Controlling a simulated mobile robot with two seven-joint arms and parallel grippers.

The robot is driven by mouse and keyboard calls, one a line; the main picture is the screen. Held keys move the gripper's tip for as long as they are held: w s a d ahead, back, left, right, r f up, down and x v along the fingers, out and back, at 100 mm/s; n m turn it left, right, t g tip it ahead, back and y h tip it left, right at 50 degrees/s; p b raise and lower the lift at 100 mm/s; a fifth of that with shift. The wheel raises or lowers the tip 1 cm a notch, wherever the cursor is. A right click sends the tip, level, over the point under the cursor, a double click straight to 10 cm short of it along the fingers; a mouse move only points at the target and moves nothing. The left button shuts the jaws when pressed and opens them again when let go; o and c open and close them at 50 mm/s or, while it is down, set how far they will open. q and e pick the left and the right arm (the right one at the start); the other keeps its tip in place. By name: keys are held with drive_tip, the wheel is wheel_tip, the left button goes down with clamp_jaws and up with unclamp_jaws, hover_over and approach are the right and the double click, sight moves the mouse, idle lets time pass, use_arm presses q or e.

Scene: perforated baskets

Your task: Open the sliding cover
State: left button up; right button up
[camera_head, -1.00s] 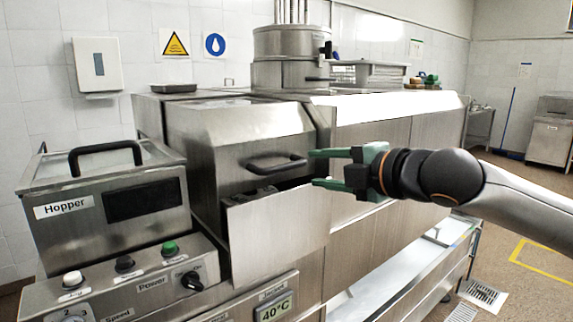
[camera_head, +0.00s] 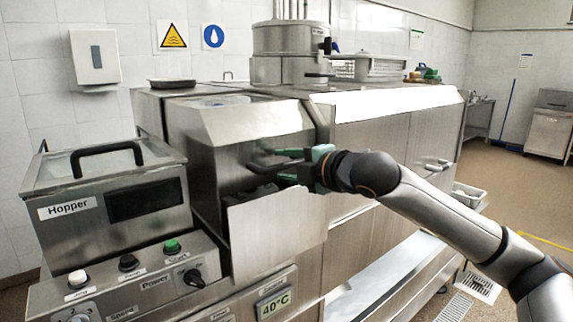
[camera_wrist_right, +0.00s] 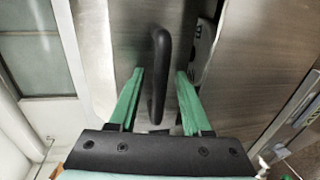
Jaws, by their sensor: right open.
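The steel cover (camera_head: 222,152) is the boxy hood in the middle of the machine, with a slanted top and a dark bar handle (camera_head: 262,166) on its front. In the wrist view, the handle (camera_wrist_right: 160,60) stands between the two green fingers. My right gripper (camera_head: 288,165) is open at the handle, one finger on each side; the wrist view shows the gripper (camera_wrist_right: 160,82) with gaps beside the bar. In the head view the fingers hide the right part of the handle. My left gripper is not in view.
A tilted steel plate (camera_head: 275,235) stands just below the handle. A hopper (camera_head: 115,195) with a black handle and a button panel (camera_head: 125,280) are at the left. A tall steel cylinder (camera_head: 290,50) rises behind. The floor at the right is mostly clear.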

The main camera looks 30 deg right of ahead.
clamp_jaws()
idle(0.3)
idle(1.1)
